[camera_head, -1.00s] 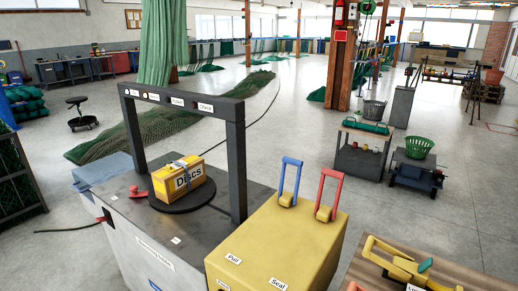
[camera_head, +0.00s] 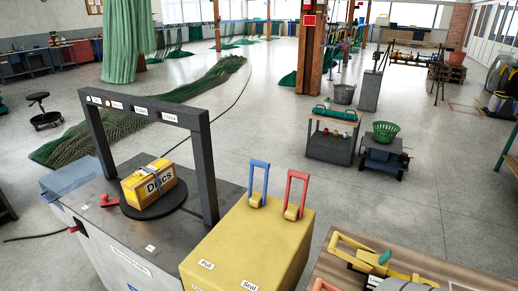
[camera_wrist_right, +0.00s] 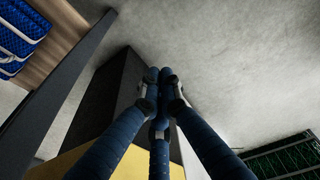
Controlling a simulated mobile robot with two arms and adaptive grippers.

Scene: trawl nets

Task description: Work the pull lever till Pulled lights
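A yellow cabinet (camera_head: 250,243) carries a blue-handled lever (camera_head: 258,184) and a red-handled lever (camera_head: 295,196), both standing upright. A Pull label (camera_head: 207,265) lies toward the front in line with the blue lever, and a Seal label (camera_head: 250,286) in line with the red one. A dark arch (camera_head: 205,165) holds a row of small labelled lights, too small to tell which are lit. My right gripper (camera_wrist_right: 158,75) shows in the right wrist view with its blue fingers drawn together at the tips and nothing between them. My left gripper is in neither view.
A yellow Discs box (camera_head: 150,185) sits on a round black plate (camera_head: 160,207) under the arch, beside a small red handle (camera_head: 108,200). A wooden table (camera_head: 335,268) with yellow fittings stands right of the yellow cabinet. Open floor (camera_head: 270,130) lies behind.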

